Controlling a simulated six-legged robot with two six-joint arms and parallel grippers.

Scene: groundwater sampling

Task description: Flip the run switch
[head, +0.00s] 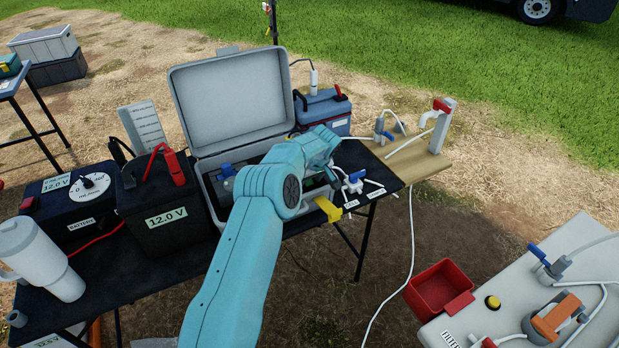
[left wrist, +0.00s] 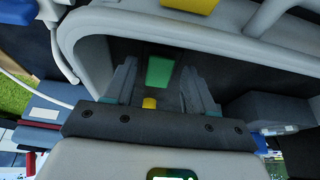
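The open grey case (head: 240,105) stands on the black table, its lid raised. My left arm reaches over the case in the head view and hides much of its inside. In the left wrist view my left gripper (left wrist: 158,82) has its two fingers apart inside the case, with nothing held. I cannot tell for sure which part is the run switch. Contact with the fingers cannot be made out. My right gripper is not in view.
A black 12.0 V battery (head: 166,205) and a dial box (head: 80,200) stand left of the case. A yellow latch (head: 328,209) juts from the case front. Valves and tubing lie to the right; a red bin (head: 438,288) is lower right.

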